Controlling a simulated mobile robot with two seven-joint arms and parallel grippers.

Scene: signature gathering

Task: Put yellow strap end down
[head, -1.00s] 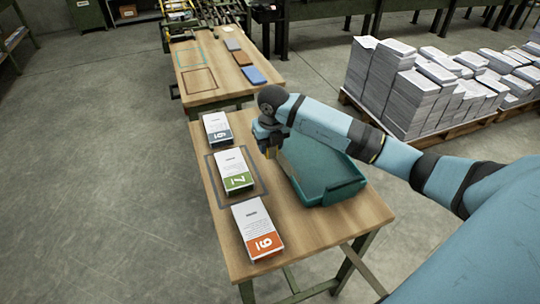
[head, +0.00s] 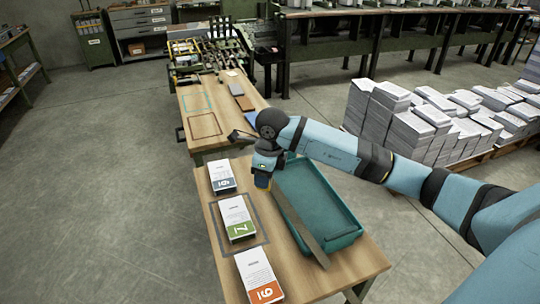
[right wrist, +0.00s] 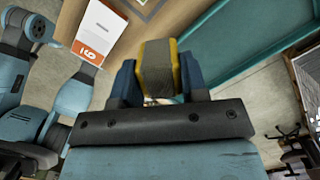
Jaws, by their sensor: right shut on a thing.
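The yellow strap end (right wrist: 175,62), a yellow-edged piece with a grey band, is between the blue fingers of my right gripper (right wrist: 160,85) in the right wrist view. My left gripper is in neither view.
White booklets with blue (head: 221,177), green (head: 237,218) and orange (head: 260,277) ends lie in a row on the wooden table (head: 215,245). The green one lies inside a grey outline. Another table (head: 205,100) stands behind; paper stacks (head: 420,130) are at right.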

